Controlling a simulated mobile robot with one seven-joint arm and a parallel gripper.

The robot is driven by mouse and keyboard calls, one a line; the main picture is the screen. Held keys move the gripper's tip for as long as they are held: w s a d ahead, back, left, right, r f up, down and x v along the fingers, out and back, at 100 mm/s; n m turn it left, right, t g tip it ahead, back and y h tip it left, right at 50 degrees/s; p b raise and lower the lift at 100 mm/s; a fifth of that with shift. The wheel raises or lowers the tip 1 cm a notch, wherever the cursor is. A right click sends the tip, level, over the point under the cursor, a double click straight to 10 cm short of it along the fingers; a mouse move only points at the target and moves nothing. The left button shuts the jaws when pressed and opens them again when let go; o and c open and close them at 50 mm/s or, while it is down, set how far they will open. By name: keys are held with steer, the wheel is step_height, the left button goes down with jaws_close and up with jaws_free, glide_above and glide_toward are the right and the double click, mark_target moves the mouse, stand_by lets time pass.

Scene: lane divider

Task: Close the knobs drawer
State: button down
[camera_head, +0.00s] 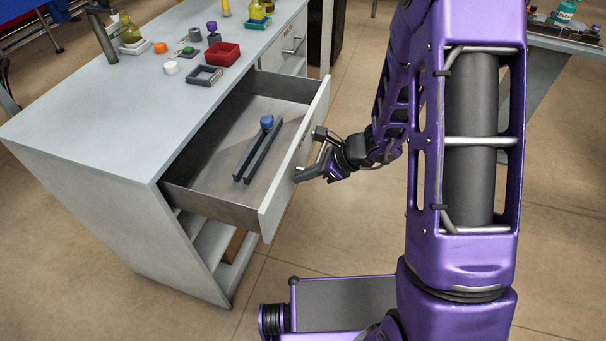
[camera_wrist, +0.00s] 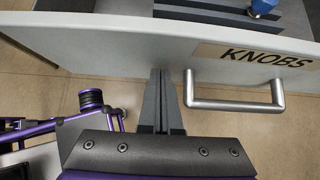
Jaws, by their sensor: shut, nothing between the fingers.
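The knobs drawer (camera_head: 292,148) stands pulled well out of the light grey cabinet in the head view. In the wrist view its white front (camera_wrist: 110,42) carries the label KNOBS (camera_wrist: 266,56), with a silver bar handle (camera_wrist: 236,105) below it. My gripper (camera_head: 300,177) is at the outer face of the front, beside the handle. In the wrist view the dark fingers (camera_wrist: 160,76) are together and empty, left of the handle. Their tips reach the drawer front; I cannot tell whether they touch. The handle is not between them.
Inside the drawer lie two dark parallel bars (camera_head: 259,150) with a blue knob (camera_head: 266,122) at their far end. The cabinet top (camera_head: 120,105) holds a red tray (camera_head: 222,54), a dark grey tray (camera_head: 205,76) and several small items.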

steer(key=shift+a, duration=0.15)
glide_above(213, 170)
steer(key=shift+r, duration=0.1)
stand_by(0.6)
steer(key=shift+a+r, duration=0.15)
stand_by(0.3)
